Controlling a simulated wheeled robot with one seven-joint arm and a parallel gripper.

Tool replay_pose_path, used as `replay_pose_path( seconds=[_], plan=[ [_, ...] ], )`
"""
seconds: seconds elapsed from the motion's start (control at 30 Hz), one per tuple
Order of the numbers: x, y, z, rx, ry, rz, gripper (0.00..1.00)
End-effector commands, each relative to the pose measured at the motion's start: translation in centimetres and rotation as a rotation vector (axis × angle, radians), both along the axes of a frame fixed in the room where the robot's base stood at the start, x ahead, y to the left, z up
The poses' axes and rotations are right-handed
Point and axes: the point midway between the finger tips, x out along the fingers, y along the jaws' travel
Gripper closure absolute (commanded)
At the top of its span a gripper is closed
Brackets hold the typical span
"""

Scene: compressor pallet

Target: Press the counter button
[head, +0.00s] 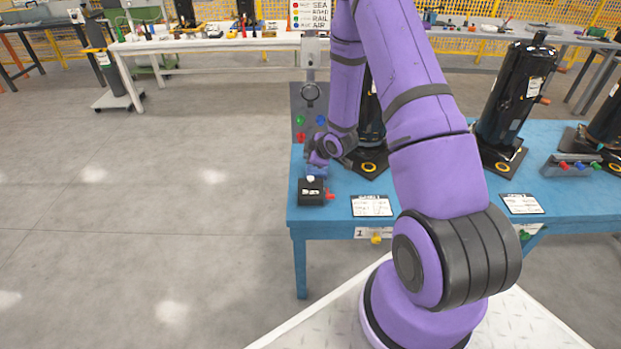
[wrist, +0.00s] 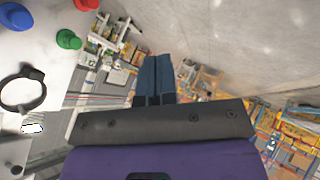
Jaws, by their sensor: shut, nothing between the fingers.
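The counter (head: 311,191) is a small black box with a display, standing at the left front corner of the blue table. A white button (head: 310,178) shows on its top and a red part sticks out at its right side. My gripper (head: 317,171) is just above and behind the counter, close to the button; I cannot tell whether it touches it. Its blue fingers (wrist: 155,78) are together and empty in the wrist view. I cannot make out the counter in the wrist view.
A grey panel (head: 298,102) with coloured knobs and a ring stands behind the counter; a green knob (wrist: 68,39) shows in the wrist view. Black compressors (head: 515,95) stand on the blue table (head: 455,190). A white label card (head: 372,206) lies right of the counter. Floor at left is clear.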

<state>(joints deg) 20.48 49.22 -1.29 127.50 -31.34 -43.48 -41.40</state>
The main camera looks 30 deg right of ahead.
Motion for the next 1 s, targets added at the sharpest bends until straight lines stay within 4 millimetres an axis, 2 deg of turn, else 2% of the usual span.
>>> replay_pose_path(
  seconds=[0.2,0.43,0.63,1.0],
  plan=[
    [0.0,0.0,-2.9,0.001,0.002,0.001,1.0],
    [0.0,0.0,-5.2,0.0,0.001,0.001,1.0],
    [0.0,0.0,-6.0,0.0,0.001,0.001,1.0],
    [0.0,0.0,-6.1,-0.001,0.0,0.001,1.0]
  ],
)
